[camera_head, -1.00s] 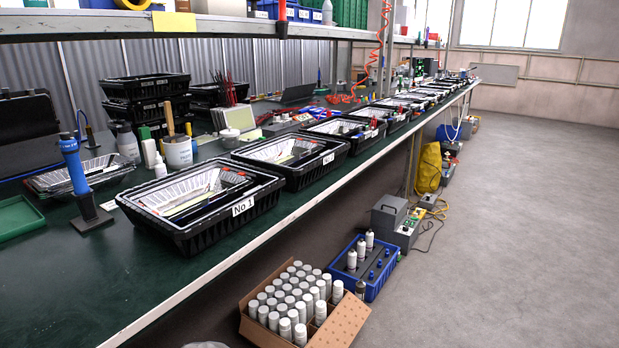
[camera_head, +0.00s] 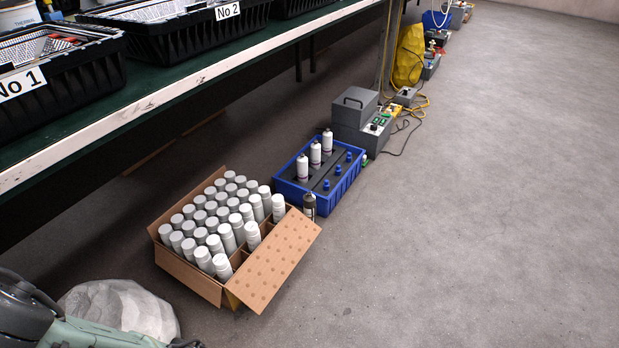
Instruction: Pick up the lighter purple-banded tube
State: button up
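No tube with a clearly readable purple band shows at this size. In the head view, several white bottles stand upright in a blue crate (camera_head: 290,200) on the floor: a near one (camera_head: 302,166), a middle one (camera_head: 315,153) and a far one (camera_head: 327,142). Faint darker bands seem to show low on them, but I cannot tell their colour. A darker can (camera_head: 309,207) stands on the floor at the crate's near right corner. My gripper is not in view; only a part that seems to be of my arm shows at the lower left.
An open cardboard box (camera_head: 185,281) of white-capped cans stands left of the crate. A grey device (camera_head: 355,107) with cables stands behind it. The green workbench (camera_head: 150,75) with black trays overhangs the left. A pale sack-like lump (camera_head: 120,310) lies front left. The right floor is clear.

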aim_at(315, 148)
jog(key=i+l, duration=0.15)
jog(key=l, duration=0.2)
jog(key=i+l, duration=0.2)
jog(key=l, duration=0.15)
jog(key=i+l+u, duration=0.1)
jog(key=l, duration=0.25)
jog(key=i+l, duration=0.2)
jog(key=l, duration=0.2)
jog(key=i+l, duration=0.15)
jog(key=l, duration=0.2)
jog(key=i+l+u, duration=0.1)
jog(key=l, duration=0.25)
jog(key=i+l, duration=0.2)
jog(key=l, duration=0.2)
jog(key=i+j, duration=0.6)
jog(key=i, duration=0.15)
